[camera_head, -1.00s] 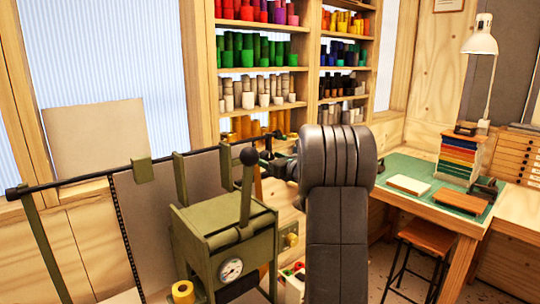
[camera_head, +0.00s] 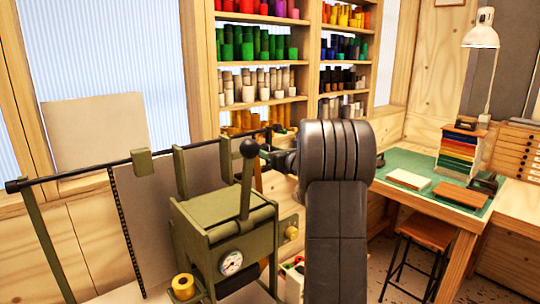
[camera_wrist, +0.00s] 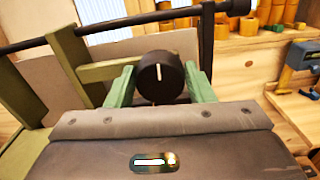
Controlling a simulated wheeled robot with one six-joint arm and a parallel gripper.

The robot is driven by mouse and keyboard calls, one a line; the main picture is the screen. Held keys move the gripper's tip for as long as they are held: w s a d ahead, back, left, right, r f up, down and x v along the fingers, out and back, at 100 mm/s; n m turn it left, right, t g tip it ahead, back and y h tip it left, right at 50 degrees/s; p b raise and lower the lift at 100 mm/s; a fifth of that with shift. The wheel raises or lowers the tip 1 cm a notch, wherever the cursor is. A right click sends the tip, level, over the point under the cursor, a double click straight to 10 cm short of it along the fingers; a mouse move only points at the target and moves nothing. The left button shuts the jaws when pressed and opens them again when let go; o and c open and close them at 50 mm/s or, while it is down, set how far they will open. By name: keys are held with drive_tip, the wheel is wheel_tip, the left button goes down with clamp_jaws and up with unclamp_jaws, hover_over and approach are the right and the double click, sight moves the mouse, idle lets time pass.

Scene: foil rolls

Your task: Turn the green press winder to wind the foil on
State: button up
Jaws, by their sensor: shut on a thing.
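The green press (camera_head: 215,230) stands at the lower middle of the head view, with a black-ball lever (camera_head: 248,172) upright on top and a round gauge on its front. A gold foil roll (camera_head: 183,286) shows at its lower front. In the wrist view, my gripper (camera_wrist: 160,84) has its green fingers on both sides of a round black knob (camera_wrist: 160,70) with a white mark, near upright. My gripper is shut on this knob.
A dark rail (camera_head: 75,175) runs left of the press at its top height. Shelves of coloured rolls (camera_head: 262,60) stand behind. A desk with a green mat (camera_head: 398,160), a lamp (camera_head: 482,38) and a stool (camera_head: 425,235) are at the right.

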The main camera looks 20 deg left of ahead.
drive_tip(key=shift+w+d+f+m+b, duration=0.15)
drive_tip(key=shift+m+b, duration=0.2)
drive_tip(key=shift+m, duration=4.4)
drive_tip(key=shift+w+a+f+m+b, duration=0.15)
drive_tip(key=shift+m+b, duration=0.2)
drive_tip(key=shift+m, duration=4.4)
drive_tip(key=shift+s+d, duration=0.1)
drive_tip(key=shift+d, duration=0.05)
drive_tip(key=o, duration=1)
drive_tip(key=shift+c, duration=0.2)
drive_tip(key=b+v, duration=0.4)
drive_tip(key=v, duration=0.9)
drive_tip(key=shift+s+d, duration=0.15)
drive_tip(key=shift+d, duration=0.2)
